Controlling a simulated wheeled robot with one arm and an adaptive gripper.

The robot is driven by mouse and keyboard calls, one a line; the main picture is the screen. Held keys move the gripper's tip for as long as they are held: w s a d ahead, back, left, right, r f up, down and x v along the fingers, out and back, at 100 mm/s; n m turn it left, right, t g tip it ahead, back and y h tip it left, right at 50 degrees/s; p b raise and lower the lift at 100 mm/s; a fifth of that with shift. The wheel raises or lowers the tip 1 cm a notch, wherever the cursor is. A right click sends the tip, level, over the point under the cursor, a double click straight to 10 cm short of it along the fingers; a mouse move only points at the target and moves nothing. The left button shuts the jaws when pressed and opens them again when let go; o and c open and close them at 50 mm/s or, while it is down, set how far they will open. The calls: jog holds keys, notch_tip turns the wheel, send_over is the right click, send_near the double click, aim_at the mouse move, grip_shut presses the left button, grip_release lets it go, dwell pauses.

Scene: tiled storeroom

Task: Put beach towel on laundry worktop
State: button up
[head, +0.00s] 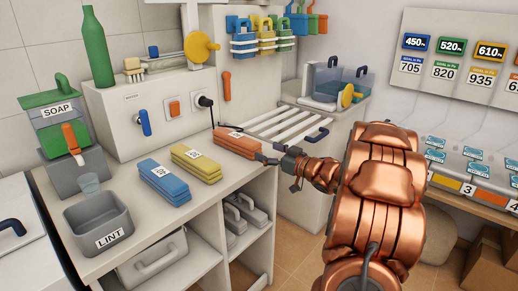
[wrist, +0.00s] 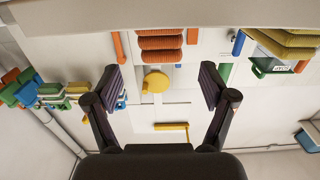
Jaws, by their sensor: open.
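Three folded, labelled towels lie in a row on the white worktop (head: 120,225): a blue one (head: 165,184), a yellow one (head: 196,164) and an orange one (head: 237,142). Their labels are too small to read, so I cannot tell which is the beach towel. My gripper (head: 272,157) is beside the right end of the orange towel. In the wrist view my gripper (wrist: 162,88) is open and empty, and the ribbed orange towel (wrist: 159,42) shows beyond the gap between its fingers. The yellow towel (wrist: 285,42) is at that view's upper right.
A grey lint bin (head: 98,222), a soap dispenser (head: 62,120) and a green bottle (head: 97,45) stand at the left. A white slatted rack (head: 287,124) lies behind my gripper. Open shelves with grey containers (head: 250,210) are below the worktop.

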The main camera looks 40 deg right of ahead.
jog(key=shift+v, duration=1.65)
